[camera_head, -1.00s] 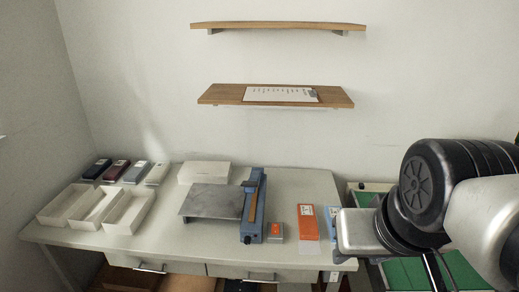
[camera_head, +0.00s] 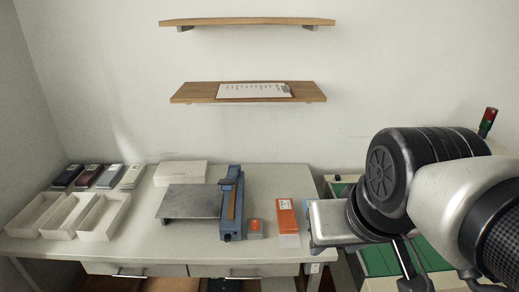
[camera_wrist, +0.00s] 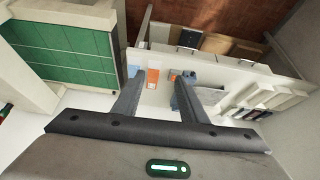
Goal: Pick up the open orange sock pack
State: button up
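The orange sock pack (camera_head: 287,215) lies on the right part of the table, with a pale label near its far end. A white piece (camera_head: 289,241) shows at its near end. It also shows in the wrist view (camera_wrist: 153,77), small and distant, framed between my fingers. My gripper (camera_wrist: 156,86) is open and empty, its two fingers well apart and away from the pack. In the head view my arm is at the right and my fingers cannot be made out. A blue pack (camera_head: 307,213) beside the orange one is partly hidden by my arm.
A blue press-like tool (camera_head: 231,205) with a grey plate (camera_head: 190,202) and a small orange-topped block (camera_head: 255,226) stand left of the pack. White trays (camera_head: 103,218) and several phone-like items are farther left. Green-topped units (camera_wrist: 65,50) stand beside the table.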

aim_at(288, 226)
jog(key=i+j+z, duration=0.2)
jog(key=j, duration=0.15)
jog(key=i+j+z, duration=0.45)
jog(key=j, duration=0.3)
jog(key=k, duration=0.1)
